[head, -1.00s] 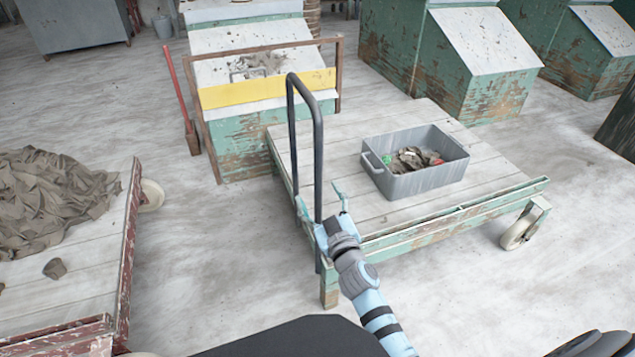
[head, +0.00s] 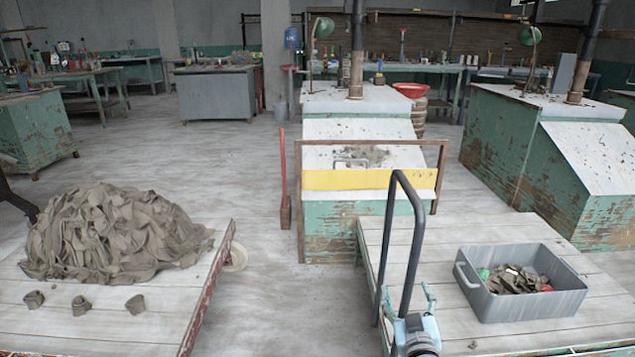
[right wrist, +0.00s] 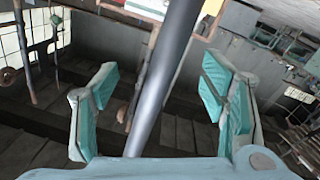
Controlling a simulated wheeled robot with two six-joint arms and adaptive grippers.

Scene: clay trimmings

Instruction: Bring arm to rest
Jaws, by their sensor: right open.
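My right gripper (head: 409,298) is open at the near post of the dark cart handle (head: 415,252) in the head view. In the right wrist view, the gripper (right wrist: 165,105) shows two spread teal-padded fingers. The grey bar of the handle (right wrist: 168,75) runs between them, apart from both pads in the picture. No thing is held. My left gripper is not in view.
A flat wooden cart (head: 455,229) bears a grey bin (head: 528,305) of scraps. A left cart (head: 150,325) carries a clay heap (head: 110,235) and several small pieces. Floor between the carts is clear.

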